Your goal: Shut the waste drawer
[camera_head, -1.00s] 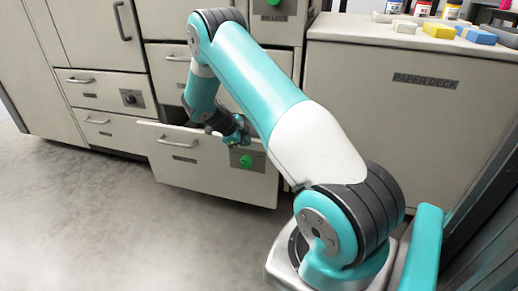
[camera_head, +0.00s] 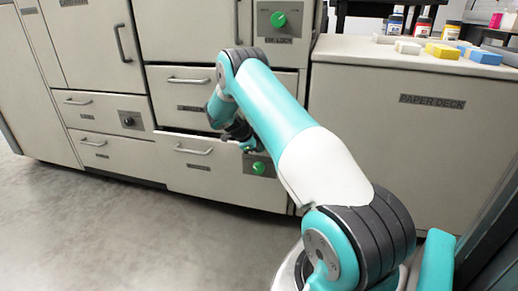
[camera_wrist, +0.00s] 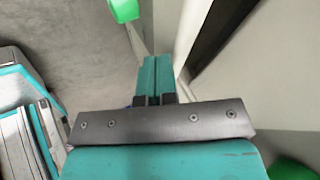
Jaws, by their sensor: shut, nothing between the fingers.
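The drawer with the green knob (camera_head: 258,168) is the low, wide drawer (camera_head: 215,180) in the cream cabinet; its label is too small to read. It stands slightly out, with a narrow dark gap along its top edge. In the wrist view its pale front (camera_wrist: 167,25) stands apart from the cabinet face (camera_wrist: 265,70). My gripper (camera_head: 246,146) is at the drawer's upper edge, left of the knob. In the wrist view the fingers (camera_wrist: 157,80) are together and empty, close to the drawer front; I cannot tell if they touch.
A drawer (camera_head: 190,98) above and smaller drawers (camera_head: 105,110) to the left look shut. A green knob (camera_head: 279,19) sits on the upper panel. The paper deck (camera_head: 400,135) stands at right, with bottles and colored blocks (camera_head: 442,50) on top. The floor (camera_head: 90,220) in front is clear.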

